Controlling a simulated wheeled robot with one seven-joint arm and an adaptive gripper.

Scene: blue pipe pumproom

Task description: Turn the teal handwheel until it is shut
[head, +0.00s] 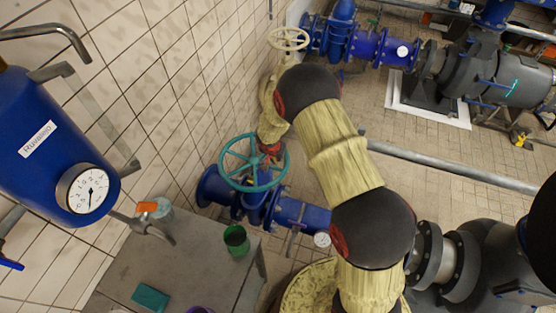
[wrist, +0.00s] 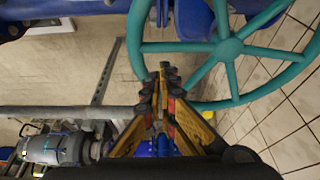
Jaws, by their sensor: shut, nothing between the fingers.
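The teal handwheel (head: 240,184) sits on a blue valve (head: 255,205) near the tiled wall in the head view. In the wrist view the teal handwheel (wrist: 229,48) fills the upper right, with its hub, spokes and rim showing. My gripper (wrist: 163,72) is shut and empty in the wrist view. Its fingertips appear at the left part of the rim, overlapping it in the picture; I cannot tell whether they touch. In the head view my gripper (head: 270,150) is at the far side of the wheel, partly hidden by my arm.
A grey table (head: 190,260) with a green cup (head: 236,240) and a teal box (head: 150,297) stands in front of the valve. A blue tank with a gauge (head: 87,188) hangs at left. A cream handwheel (head: 290,39) is farther back. A grey rail (head: 450,167) crosses the right.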

